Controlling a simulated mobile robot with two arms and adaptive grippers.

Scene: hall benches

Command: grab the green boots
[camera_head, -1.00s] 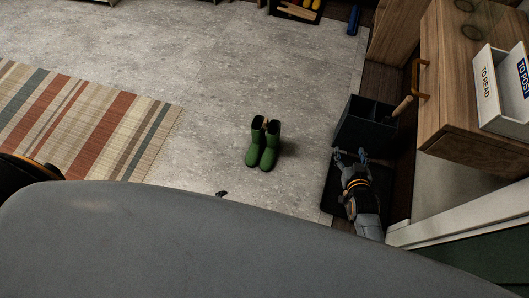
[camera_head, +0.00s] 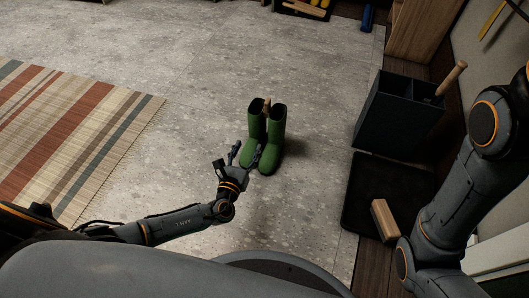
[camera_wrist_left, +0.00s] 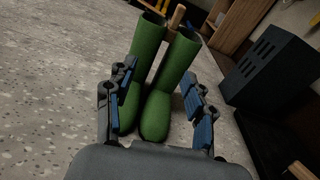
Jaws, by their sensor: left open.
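The green boots (camera_head: 265,135) stand upright as a pair on the grey floor in the middle of the head view. A wooden piece shows between their tops. My left gripper (camera_head: 245,155) is open at the toes of the boots, at their near side. In the left wrist view the boots (camera_wrist_left: 162,80) stand between the two open fingers of my left gripper (camera_wrist_left: 160,105), with the toes nearest. I cannot tell whether the fingers touch them. My right arm comes down at the right edge of the head view, and its gripper is not visible.
A dark box (camera_head: 397,110) with a wooden handle in it stands to the right. A black mat (camera_head: 375,190) with a wooden block (camera_head: 384,219) lies before it. A striped rug (camera_head: 75,130) lies left. Floor around the boots is clear.

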